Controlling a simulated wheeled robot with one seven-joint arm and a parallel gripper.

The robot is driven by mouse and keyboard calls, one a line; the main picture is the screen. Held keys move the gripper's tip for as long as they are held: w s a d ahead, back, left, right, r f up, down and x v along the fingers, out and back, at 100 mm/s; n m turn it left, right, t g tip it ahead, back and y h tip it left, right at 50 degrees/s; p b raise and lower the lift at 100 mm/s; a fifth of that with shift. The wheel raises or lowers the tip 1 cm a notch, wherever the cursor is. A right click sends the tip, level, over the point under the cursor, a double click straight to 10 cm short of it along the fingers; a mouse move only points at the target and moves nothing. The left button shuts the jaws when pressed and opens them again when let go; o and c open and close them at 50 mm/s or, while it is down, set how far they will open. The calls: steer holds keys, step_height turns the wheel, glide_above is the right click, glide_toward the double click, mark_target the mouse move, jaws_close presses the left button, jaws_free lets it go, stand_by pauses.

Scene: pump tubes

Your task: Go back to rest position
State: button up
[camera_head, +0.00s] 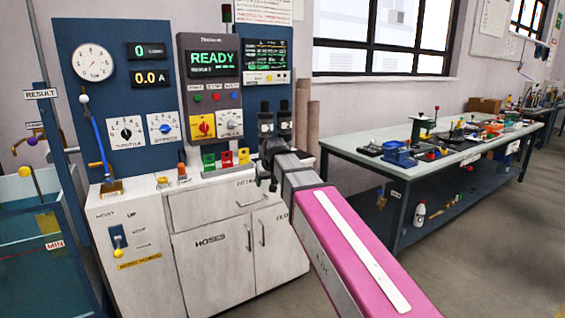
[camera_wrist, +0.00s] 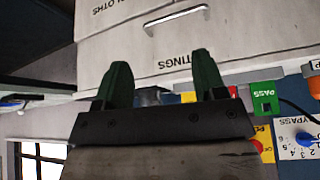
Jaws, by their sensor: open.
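My gripper (camera_head: 266,165) is at the end of my pink arm, in front of the right part of the white cabinet in the head view. In the wrist view my gripper (camera_wrist: 155,85) shows two dark green fingers spread wide apart. It is open, and nothing is held between the fingers. A small grey fitting (camera_wrist: 150,96) shows behind the gap between them. The control panel (camera_head: 115,95) stands behind the cabinet, with a screen (camera_head: 213,62) reading READY.
The white cabinet (camera_head: 212,275) has a drawer and doors, one marked HOSES. Green, red and yellow tags (camera_head: 226,159) stand on its top. A glass tank (camera_head: 40,250) is at left. A long workbench (camera_head: 345,146) with tools stands at right. Grey floor between is clear.

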steer(key=s+d+f+m+g, duration=0.1)
steer(key=s+d+f, duration=0.5)
steer(key=d+f, duration=0.2)
steer(key=s+d+f+m+g+h, duration=0.1)
steer(key=s+d+f+g, duration=0.1)
steer(key=s+d+f, duration=0.5)
steer(key=s+d+f+m+g+h, duration=0.1)
steer(key=s+d+f, duration=0.5)
steer(key=f, duration=0.9)
steer(key=d+m+g, duration=0.1)
steer(key=d, duration=0.2)
steer(key=shift+s+d, duration=0.25)
steer(key=shift+d, duration=0.15)
